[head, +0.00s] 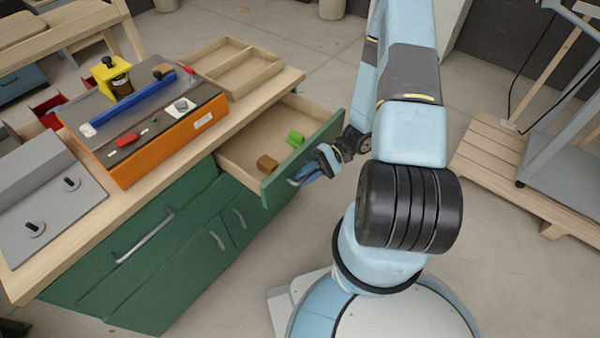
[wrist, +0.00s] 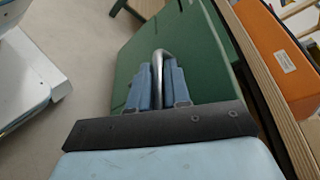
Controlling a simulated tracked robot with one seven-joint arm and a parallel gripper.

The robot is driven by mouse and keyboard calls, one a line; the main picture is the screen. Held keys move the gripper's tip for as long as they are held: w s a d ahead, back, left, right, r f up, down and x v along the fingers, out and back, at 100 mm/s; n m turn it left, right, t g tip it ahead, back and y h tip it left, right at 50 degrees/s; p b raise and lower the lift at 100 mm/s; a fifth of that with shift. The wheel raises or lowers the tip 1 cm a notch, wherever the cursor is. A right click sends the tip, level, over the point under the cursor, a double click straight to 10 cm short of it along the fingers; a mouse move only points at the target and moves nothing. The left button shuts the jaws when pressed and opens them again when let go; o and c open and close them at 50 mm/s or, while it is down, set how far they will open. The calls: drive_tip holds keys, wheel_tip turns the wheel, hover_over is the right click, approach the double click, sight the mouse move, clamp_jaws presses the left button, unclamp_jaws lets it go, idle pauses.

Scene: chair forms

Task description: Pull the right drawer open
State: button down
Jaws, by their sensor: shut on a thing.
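The right drawer (head: 262,135) has a green front and a pale wooden inside. It stands well out from the green workbench, and a brown block (head: 267,163) and a green block (head: 295,138) lie in it. My gripper (head: 304,176) is at the outer face of the drawer front. In the wrist view my gripper (wrist: 158,85) has its blue fingers on both sides of the curved metal handle (wrist: 158,58), shut on it. The handle is partly hidden by the fingers. The green drawer front also fills the middle of the wrist view (wrist: 195,45).
The workbench (head: 150,215) has another closed drawer with a long metal handle (head: 146,238) and cupboard doors below. On its top are an orange box (head: 165,145), a wooden tray (head: 228,65) and a grey fixture (head: 45,195). A wooden pallet (head: 495,160) lies at the right, with open floor between.

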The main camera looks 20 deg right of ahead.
drive_tip(key=c, duration=1.4)
unclamp_jaws()
drive_tip(key=shift+c, duration=0.2)
drive_tip(key=shift+d, duration=0.1)
drive_tip(key=v, duration=1.3)
drive_tip(key=shift+w+d, duration=0.15)
drive_tip(key=shift+d, duration=0.15)
